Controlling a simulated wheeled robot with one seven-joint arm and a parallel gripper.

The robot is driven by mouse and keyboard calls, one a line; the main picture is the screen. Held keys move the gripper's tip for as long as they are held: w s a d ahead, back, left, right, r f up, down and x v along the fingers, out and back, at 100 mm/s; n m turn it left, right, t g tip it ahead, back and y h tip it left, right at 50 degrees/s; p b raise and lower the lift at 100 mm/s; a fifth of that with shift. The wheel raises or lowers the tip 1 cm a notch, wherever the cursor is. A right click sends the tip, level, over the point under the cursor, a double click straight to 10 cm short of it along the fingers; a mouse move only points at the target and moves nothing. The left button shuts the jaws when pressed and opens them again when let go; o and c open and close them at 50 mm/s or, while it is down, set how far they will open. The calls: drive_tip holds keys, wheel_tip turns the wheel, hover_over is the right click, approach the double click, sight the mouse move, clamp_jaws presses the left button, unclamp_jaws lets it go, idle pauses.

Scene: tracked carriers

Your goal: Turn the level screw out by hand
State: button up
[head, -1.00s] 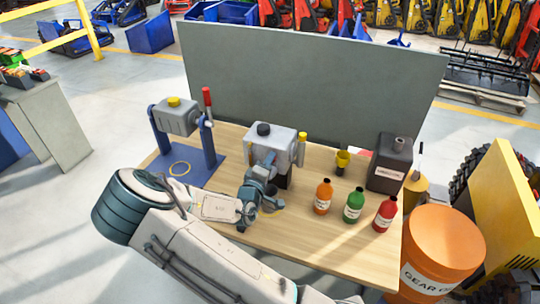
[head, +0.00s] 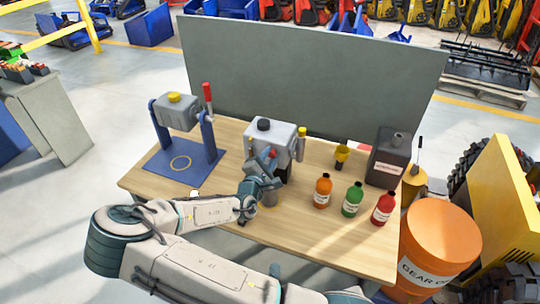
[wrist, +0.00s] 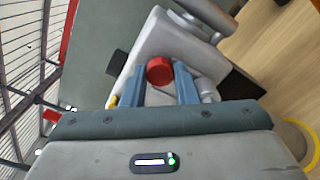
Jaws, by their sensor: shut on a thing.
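The grey gearbox housing (head: 285,134) stands on the wooden bench with a black cap on top. It also fills the middle of the wrist view (wrist: 165,38). The red level screw (wrist: 159,71) is at its face, between my two finger tips. In the head view only a small bit of red shows by the fingers, and I cannot tell how far out the screw is. My gripper (head: 267,161) reaches up to the housing's front. In the wrist view my gripper (wrist: 161,82) is shut on the screw, one blue finger on each side.
A second grey unit with a yellow cap (head: 176,104) sits on a blue stand (head: 184,160) at left. Orange (head: 322,193), green (head: 352,201) and red (head: 383,208) bottles stand at right, near a dark canister (head: 388,160). An orange drum (head: 440,225) stands beyond the bench (head: 300,240).

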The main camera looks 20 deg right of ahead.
idle(0.3)
drive_tip(key=n+b, duration=0.1)
drive_tip(key=n, duration=0.4)
drive_tip(key=shift+f, duration=0.1)
drive_tip(key=n+b, duration=0.1)
drive_tip(key=n, duration=0.2)
drive_tip(key=shift+n, duration=1.1)
drive_tip(key=o, duration=0.8)
